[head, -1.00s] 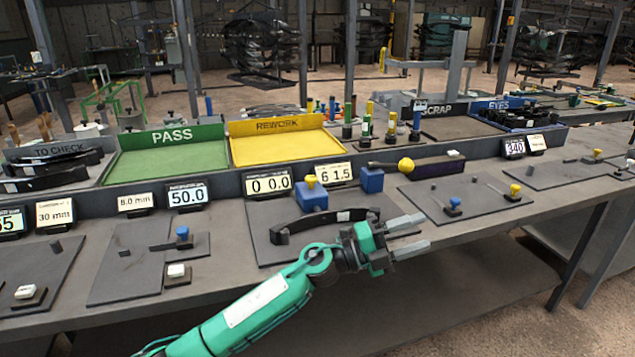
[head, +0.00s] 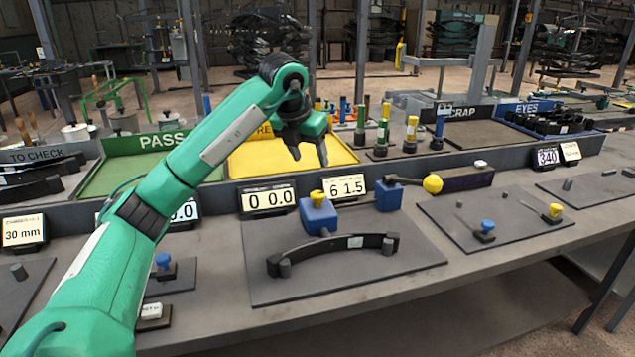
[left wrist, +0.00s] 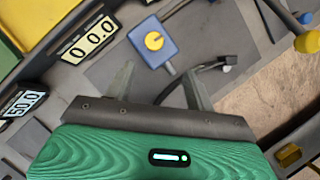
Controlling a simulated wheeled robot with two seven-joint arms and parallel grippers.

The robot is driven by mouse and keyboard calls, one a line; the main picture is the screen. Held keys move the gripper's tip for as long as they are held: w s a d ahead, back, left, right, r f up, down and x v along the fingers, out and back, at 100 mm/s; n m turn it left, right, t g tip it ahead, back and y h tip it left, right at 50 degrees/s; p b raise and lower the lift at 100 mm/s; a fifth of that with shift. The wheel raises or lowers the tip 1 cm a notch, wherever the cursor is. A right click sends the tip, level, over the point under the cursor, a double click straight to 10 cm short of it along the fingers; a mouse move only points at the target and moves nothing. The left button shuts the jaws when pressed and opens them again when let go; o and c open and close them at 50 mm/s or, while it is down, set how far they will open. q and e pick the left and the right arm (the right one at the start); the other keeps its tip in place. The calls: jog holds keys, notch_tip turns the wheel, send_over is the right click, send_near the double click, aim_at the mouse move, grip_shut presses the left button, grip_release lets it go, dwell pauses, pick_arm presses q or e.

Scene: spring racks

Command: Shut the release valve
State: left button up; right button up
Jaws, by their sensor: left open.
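A blue block (head: 319,219) with a yellow knob (head: 317,198) on top stands on the middle plate behind a dark curved leaf spring (head: 335,248). A second blue block (head: 389,196) has a dark lever beside it ending in a yellow ball (head: 433,184). No label marks which part is the release valve. My left gripper (head: 310,160) is raised, open and empty, with its fingers pointing down before the yellow tray. In the left wrist view the yellow knob (left wrist: 154,41) and blue block (left wrist: 153,43) lie beyond the open fingers (left wrist: 158,70). My right gripper is not in view.
Displays reading 0 0.0 (head: 268,199) and 6 1.5 (head: 346,189) stand behind the blue block. The yellow REWORK tray (head: 270,165) is at the back. A right-hand plate (head: 460,225) holds blue and yellow knobs.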

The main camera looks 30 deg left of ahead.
aim_at(317, 194)
pick_arm(q)
jog(key=x, duration=0.8)
jog(key=a+x, duration=0.1)
jog(key=x, duration=0.4)
jog(key=shift+s, duration=0.1)
jog(key=c, duration=1)
